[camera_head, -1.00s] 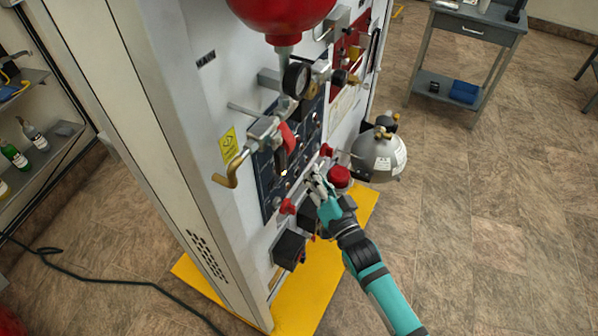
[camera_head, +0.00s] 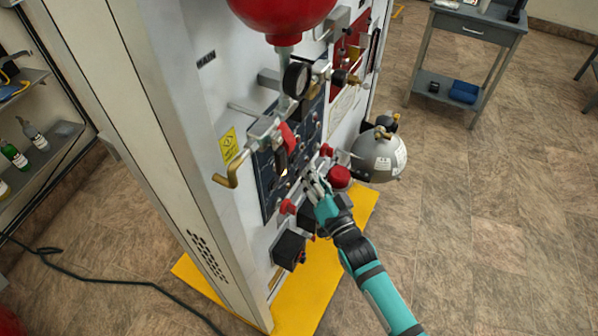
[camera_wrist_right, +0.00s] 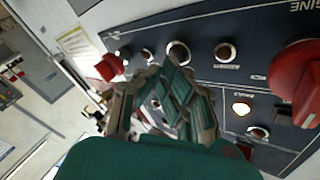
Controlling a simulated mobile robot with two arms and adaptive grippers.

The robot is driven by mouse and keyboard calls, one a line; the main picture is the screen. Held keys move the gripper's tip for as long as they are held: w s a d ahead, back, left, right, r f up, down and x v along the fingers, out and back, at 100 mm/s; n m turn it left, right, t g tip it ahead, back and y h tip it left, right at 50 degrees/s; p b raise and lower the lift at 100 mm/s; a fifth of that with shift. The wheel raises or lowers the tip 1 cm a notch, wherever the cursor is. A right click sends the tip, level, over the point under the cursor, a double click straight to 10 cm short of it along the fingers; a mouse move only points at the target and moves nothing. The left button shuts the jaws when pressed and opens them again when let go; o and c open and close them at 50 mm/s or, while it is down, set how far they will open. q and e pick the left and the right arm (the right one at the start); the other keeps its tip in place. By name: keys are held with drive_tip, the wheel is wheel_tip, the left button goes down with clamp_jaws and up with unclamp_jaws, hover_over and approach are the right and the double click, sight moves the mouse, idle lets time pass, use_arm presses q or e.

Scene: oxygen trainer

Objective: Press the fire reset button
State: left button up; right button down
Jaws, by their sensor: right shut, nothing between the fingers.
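The dark control panel (camera_head: 268,187) is on the front of the white cabinet. In the right wrist view the panel (camera_wrist_right: 205,30) has several round buttons or lamps with metal rims, including one (camera_wrist_right: 178,52) just beyond my fingertips and another (camera_wrist_right: 225,52) to its right. I cannot read which one is the fire reset button. My right gripper (camera_head: 314,180) is shut and empty, with its fingertips close to the panel's lower right part. In the right wrist view the gripper (camera_wrist_right: 165,75) covers part of the panel. Whether it touches a button cannot be told. My left gripper is not in view.
Red knobs (camera_head: 287,207) and a big red round part (camera_head: 339,177) stick out near the gripper. A lit lamp (camera_wrist_right: 242,107) shows on the panel. A grey metal sphere (camera_head: 378,157) is right of the gripper. Brass pipes and a gauge (camera_head: 296,79) project above.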

drive_tip(key=shift+w+a, duration=0.2)
drive_tip(key=shift+a, duration=0.1)
idle(0.7)
drive_tip(key=shift+s+d, duration=0.1)
idle(0.3)
drive_tip(key=shift+s+d+p, duration=0.3)
drive_tip(key=shift+s+d, duration=0.05)
drive_tip(key=shift+d, duration=0.2)
drive_tip(key=s+d, duration=0.1)
drive_tip(key=s+d+p, duration=0.1)
drive_tip(key=d, duration=0.2)
drive_tip(key=shift+s+d+p, duration=0.1)
drive_tip(key=shift+s+p, duration=0.2)
drive_tip(key=shift+s, duration=0.1)
idle(0.7)
